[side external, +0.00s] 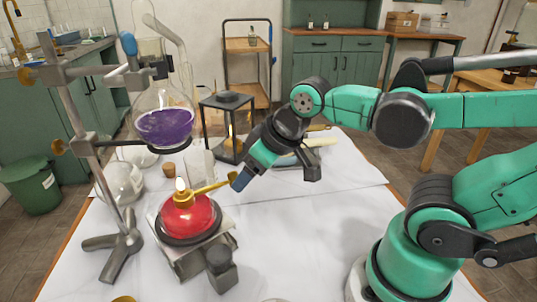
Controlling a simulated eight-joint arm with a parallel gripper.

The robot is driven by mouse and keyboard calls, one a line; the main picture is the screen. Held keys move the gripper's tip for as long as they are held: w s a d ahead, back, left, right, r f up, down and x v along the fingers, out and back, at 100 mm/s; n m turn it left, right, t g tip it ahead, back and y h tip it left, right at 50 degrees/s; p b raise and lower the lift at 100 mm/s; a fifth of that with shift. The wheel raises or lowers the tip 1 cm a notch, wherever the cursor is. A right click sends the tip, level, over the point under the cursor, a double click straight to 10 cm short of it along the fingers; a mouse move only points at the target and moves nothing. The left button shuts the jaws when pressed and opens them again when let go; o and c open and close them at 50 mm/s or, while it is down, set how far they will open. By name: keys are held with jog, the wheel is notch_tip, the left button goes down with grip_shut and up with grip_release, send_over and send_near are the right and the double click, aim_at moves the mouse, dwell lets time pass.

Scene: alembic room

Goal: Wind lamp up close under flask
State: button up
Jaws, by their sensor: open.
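The round flask (165,125) holds purple liquid and is clamped to a metal stand, with a ring beneath it. The lamp (188,220) is a red glass bowl with a brass collar and a small lit flame. It stands on a small lifting platform (190,262) with a dark knob (222,268) at its front. The lamp is below the flask, with a visible gap between flame and flask. A brass arm (214,187) sticks out right from the lamp's collar.
The stand (93,165) rises left of the lamp. Behind are a clear round flask (122,182), a cork (169,169), a beaker (200,165) and a black tripod stand (228,125). The white table top (310,225) is largely clear right of the lamp.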

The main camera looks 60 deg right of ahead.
aim_at(220, 254)
jog(key=a+n+g, duration=0.2)
jog(key=a+n, duration=0.1)
jog(key=n, duration=0.1)
jog(key=s+a+f+n+g, duration=0.1)
jog(key=a+n+g, duration=0.1)
jog(key=a+n, duration=0.2)
jog(key=a+n+g, duration=0.2)
jog(key=a+n, duration=0.1)
jog(key=n, duration=0.1)
jog(key=shift+s+a+f+n, duration=0.2)
jog(key=shift+f+n, duration=0.1)
jog(key=shift+f, duration=0.1)
jog(key=shift+a+f, duration=0.1)
jog(key=shift+f, duration=2.7)
jog(key=c, duration=1)
